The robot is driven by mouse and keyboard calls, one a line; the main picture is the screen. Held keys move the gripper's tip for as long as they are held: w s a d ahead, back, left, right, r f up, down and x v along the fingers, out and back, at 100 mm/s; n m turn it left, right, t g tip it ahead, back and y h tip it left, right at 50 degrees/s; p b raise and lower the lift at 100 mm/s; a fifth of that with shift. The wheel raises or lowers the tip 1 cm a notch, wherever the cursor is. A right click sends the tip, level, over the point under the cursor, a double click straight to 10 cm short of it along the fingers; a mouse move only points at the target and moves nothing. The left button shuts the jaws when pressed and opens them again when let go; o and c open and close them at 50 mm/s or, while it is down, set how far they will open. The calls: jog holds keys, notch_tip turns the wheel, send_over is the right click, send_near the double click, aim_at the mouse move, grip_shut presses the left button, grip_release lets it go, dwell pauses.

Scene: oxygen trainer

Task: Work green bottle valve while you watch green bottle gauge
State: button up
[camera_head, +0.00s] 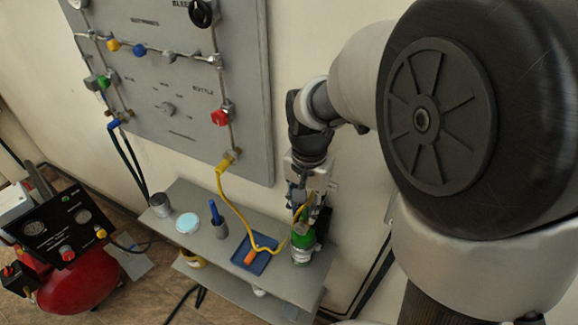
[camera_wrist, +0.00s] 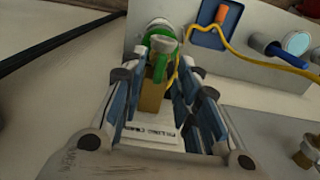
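The green bottle (camera_head: 302,243) stands upright at the right end of the grey shelf, with a pale label low on its side. My gripper (camera_head: 304,200) is above it, pointing down, and hides most of its top. In the wrist view my gripper (camera_wrist: 160,78) has its fingers apart on either side of a brass fitting (camera_wrist: 152,95) at the bottle's top. The green bottle (camera_wrist: 155,48) shows behind the fitting, with a grey round knob-like part in front of it. I cannot make out the gauge face or a reading. A white lettered tag (camera_wrist: 150,136) lies between the fingers.
The grey shelf (camera_head: 178,250) also carries a blue tray (camera_head: 244,262) with an orange-handled item, a blue-handled tool in a cup, and a pale round dish (camera_head: 188,223). A yellow hose (camera_head: 222,192) runs from the wall panel (camera_head: 190,140) to the bottle area. A red compressor (camera_head: 75,285) stands left.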

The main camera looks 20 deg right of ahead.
jog(key=shift+f, duration=0.35)
jog(key=shift+c, duration=0.3)
grip_shut()
